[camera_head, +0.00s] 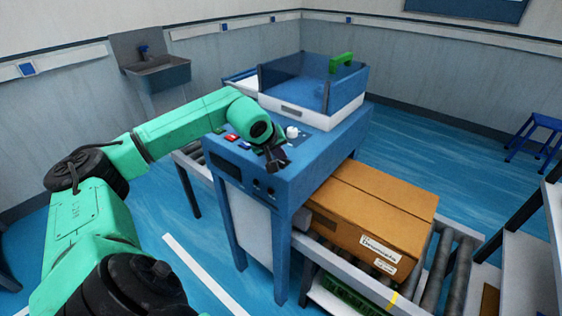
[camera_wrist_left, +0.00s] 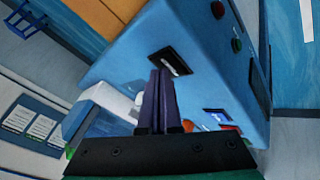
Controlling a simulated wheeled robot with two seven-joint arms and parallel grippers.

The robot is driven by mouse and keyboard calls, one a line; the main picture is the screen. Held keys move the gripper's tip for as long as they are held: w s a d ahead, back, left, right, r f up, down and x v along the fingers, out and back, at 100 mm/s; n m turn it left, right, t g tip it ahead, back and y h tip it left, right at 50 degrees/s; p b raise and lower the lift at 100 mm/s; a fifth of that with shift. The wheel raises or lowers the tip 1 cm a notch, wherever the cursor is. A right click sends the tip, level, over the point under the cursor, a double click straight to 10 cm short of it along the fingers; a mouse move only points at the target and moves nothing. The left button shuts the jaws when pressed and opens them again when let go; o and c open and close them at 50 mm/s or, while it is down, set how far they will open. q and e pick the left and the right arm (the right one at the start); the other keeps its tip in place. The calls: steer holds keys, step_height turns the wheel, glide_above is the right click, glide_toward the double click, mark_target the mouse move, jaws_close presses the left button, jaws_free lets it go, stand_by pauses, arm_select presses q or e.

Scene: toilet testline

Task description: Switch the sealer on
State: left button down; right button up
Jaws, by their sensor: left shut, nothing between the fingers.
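The sealer (camera_head: 335,138) is a blue machine on legs with a white-based, clear dark lid (camera_head: 290,82) and a green handle (camera_head: 341,62). A small black-framed switch (camera_wrist_left: 170,61) lies on its top panel in the left wrist view. My left gripper (camera_head: 277,164) is shut and empty over the panel's front corner. Its fingertips (camera_wrist_left: 160,74) show right beside the switch; I cannot tell whether they touch it. In the head view the gripper hides the switch. A white knob (camera_head: 292,132) and a red button (camera_head: 231,137) are on the same top. My right gripper is not in view.
A brown carton (camera_head: 375,205) sits on the roller conveyor (camera_head: 436,270) beneath and right of the sealer. The sealer's front has a dark panel (camera_head: 224,168) and small knobs (camera_head: 264,187). A sink (camera_head: 155,70) hangs at the back left. A blue stool (camera_head: 540,130) stands right.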

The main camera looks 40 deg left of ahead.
mark_target(281, 163)
arm_select(q)
steer(key=shift+f, duration=0.1)
stand_by(0.3)
steer(key=shift+r+p, duration=0.35)
steer(key=shift+r, duration=0.2)
step_height(281, 163, up, 6)
steer(key=p, duration=0.5)
